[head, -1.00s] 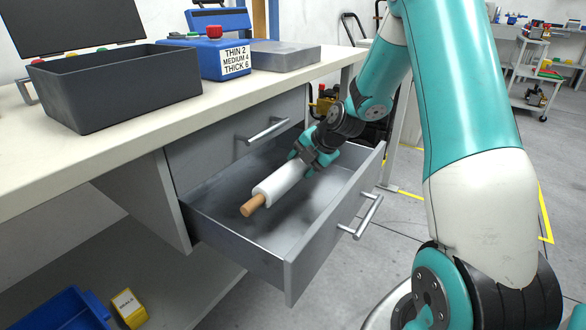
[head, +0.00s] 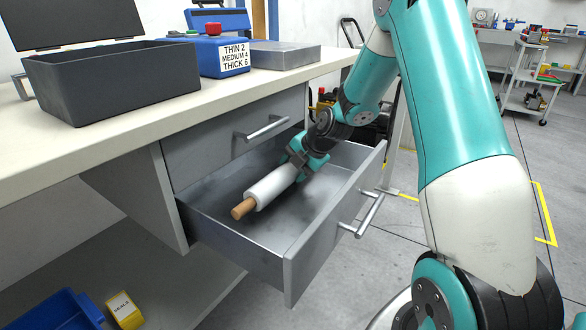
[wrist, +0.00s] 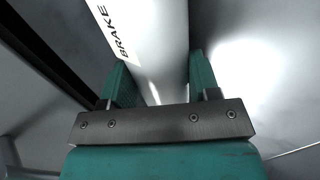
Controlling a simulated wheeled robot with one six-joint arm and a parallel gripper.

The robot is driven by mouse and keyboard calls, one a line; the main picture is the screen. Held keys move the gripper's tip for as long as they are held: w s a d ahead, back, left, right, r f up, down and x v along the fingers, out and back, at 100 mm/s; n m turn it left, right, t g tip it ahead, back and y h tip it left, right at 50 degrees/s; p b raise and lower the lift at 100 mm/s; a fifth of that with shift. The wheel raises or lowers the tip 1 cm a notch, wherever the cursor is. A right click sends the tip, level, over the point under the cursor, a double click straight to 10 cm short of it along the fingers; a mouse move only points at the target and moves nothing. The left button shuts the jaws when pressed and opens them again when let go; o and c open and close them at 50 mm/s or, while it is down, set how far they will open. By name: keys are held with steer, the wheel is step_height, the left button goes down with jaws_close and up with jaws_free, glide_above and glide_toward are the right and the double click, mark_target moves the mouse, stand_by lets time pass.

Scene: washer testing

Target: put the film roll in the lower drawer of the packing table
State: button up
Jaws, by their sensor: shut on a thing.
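The film roll (head: 270,188) is a white cylinder with a tan core end. My gripper (head: 300,168) is shut on its far end and holds it within the open lower drawer (head: 305,262). The roll lies slanted, its tan end toward the left front; whether it touches the drawer floor I cannot tell. In the wrist view the film roll (wrist: 150,40), lettered "BRAKE", runs between the two teal fingers of my gripper (wrist: 160,80). The packing table (head: 120,125) has a pale top, and the drawer above the open one is shut.
On the tabletop stand a dark grey bin (head: 115,82), a blue box with a "THIN 2 MEDIUM 4 THICK 6" label (head: 236,57) and a grey metal tray (head: 285,56). The drawer's front half is empty.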

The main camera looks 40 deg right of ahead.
steer(key=o, duration=1.3)
steer(key=shift+c, duration=0.2)
steer(key=shift+r, duration=0.25)
steer(key=p+v, duration=0.5)
steer(key=v, duration=0.7)
steer(key=s+a+r+m+g+y, duration=0.1)
steer(key=s+a+r+m, duration=0.2)
steer(key=a, duration=0.6)
steer(key=s+a+r+m+g+y, duration=0.1)
steer(key=s+a+r+m+g, duration=0.15)
steer(key=a, duration=0.65)
steer(key=s+a+r+m+g, duration=0.1)
steer(key=s+a+m, duration=0.3)
steer(key=s, duration=0.5)
steer(key=s+a+r+m+g, duration=0.1)
steer(key=s+a+m+g, duration=0.1)
steer(key=s+a+m, duration=0.3)
steer(key=s+a, duration=0.2)
steer(key=s, duration=0.2)
steer(key=shift+s+a+r, duration=0.25)
steer(key=shift+r, duration=0.15)
steer(key=shift+m, duration=0.25)
